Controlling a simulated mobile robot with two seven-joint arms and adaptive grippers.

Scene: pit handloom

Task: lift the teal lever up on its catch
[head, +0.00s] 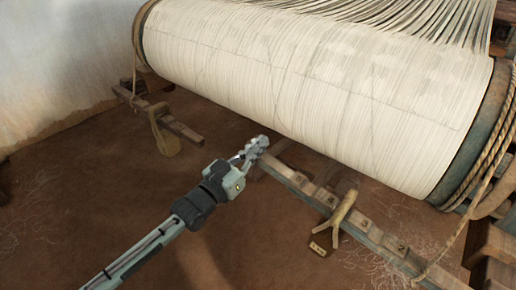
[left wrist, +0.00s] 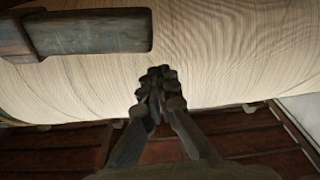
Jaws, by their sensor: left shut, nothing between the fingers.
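The lever appears to be the long worn wooden bar with a faint teal tint (head: 304,186), running from beneath the cloth roll down to the lower right. In the left wrist view a dark teal-grey bar end (left wrist: 92,33) crosses the upper left, apart from the fingers in the picture. My left gripper (head: 261,143) is shut and empty at the bar's far end; I cannot tell if it touches. Its closed fingertips also show in the left wrist view (left wrist: 158,85), in front of the pale roll. A forked wooden piece (head: 342,217), perhaps the catch, stands against the bar. My right gripper is out of view.
The large roll of pale warp (head: 310,85) hangs just above and behind the gripper. Rope (head: 490,150) winds round its right end. A wooden rail with a hanging block (head: 165,135) is at left. A small tag (head: 318,249) lies near the fork. The earthen floor at left is clear.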

